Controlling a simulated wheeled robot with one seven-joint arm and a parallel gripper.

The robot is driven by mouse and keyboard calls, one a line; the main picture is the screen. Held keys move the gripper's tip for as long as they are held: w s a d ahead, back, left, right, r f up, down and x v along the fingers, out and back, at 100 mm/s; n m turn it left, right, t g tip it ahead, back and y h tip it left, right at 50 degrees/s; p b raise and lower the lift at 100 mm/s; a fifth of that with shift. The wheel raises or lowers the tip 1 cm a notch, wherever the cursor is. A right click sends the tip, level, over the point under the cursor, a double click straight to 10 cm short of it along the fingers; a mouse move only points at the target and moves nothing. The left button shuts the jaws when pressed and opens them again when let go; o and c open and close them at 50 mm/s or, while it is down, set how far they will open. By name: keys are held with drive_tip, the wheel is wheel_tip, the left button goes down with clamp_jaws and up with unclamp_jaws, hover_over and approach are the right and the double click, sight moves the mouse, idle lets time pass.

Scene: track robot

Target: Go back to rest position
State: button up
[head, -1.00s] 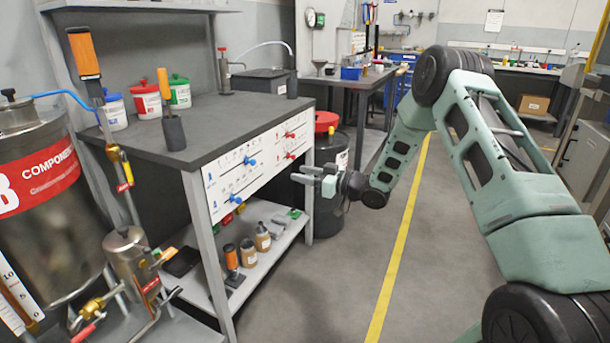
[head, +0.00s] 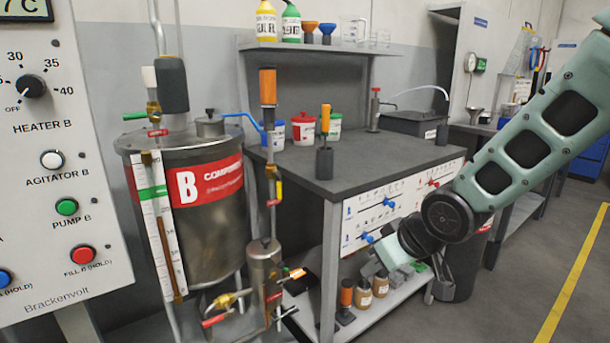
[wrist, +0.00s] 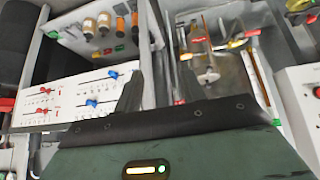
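My gripper (wrist: 158,90) shows two dark fingers standing apart in the wrist view, with no object held between them. In the head view my gripper (head: 374,272) is low, in front of the workbench's white panel and lower shelf, and is largely hidden behind my wrist. My green arm comes in from the right edge and slopes down to the left.
A steel tank with a red B label (head: 205,182) and a control panel (head: 60,190) stand at left. The workbench (head: 290,172) carries tubs and tools. Bottles (head: 362,294) stand on its lower shelf. Clear floor with a yellow line (head: 578,270) lies at right.

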drive_tip(key=s+r+n+g+h, duration=0.1)
drive_tip(key=s+g+h, duration=0.35)
drive_tip(key=s, duration=2.25)
wheel_tip(320, 180, up, 18)
drive_tip(key=g+y+p, duration=0.1)
drive_tip(key=p, duration=1.7)
drive_tip(key=shift+w+r+g+y, duration=0.25)
drive_tip(key=shift+g+y, duration=0.1)
drive_tip(key=shift+a, duration=0.1)
